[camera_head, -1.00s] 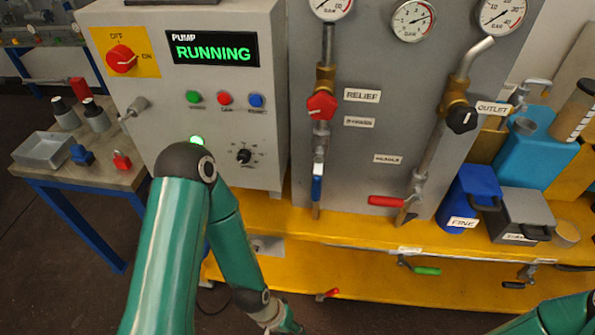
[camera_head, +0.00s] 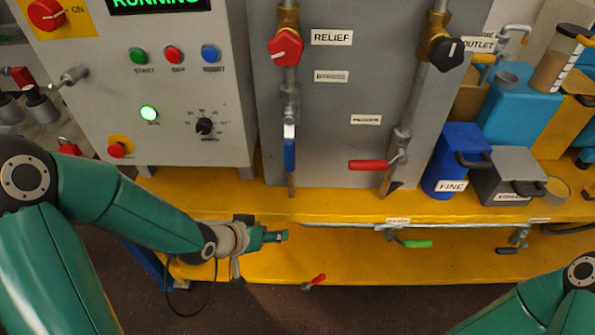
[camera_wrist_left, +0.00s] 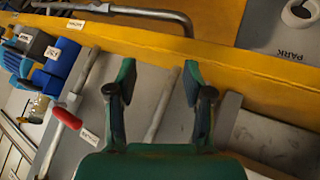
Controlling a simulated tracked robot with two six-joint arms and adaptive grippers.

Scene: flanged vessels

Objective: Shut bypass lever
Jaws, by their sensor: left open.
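A blue-handled lever (camera_head: 289,155) hangs straight down on the left pipe, in line with it. A red-handled lever (camera_head: 368,165) sticks out sideways to the left from the right pipe; a red handle also shows in the left wrist view (camera_wrist_left: 66,118). A small label (camera_head: 331,76) above the blue lever is too blurred to read surely. My left gripper (camera_head: 283,236) is below the blue lever, before the yellow bench front, apart from both levers. In the left wrist view its fingers (camera_wrist_left: 155,78) are spread and empty. My right gripper is out of view.
Above the levers are a red relief knob (camera_head: 285,46) and a black outlet knob (camera_head: 446,53). A blue FINE container (camera_head: 455,150) and a grey one (camera_head: 508,175) stand right. A green-handled valve (camera_head: 416,244) and small red handle (camera_head: 318,279) sit low, near my left gripper.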

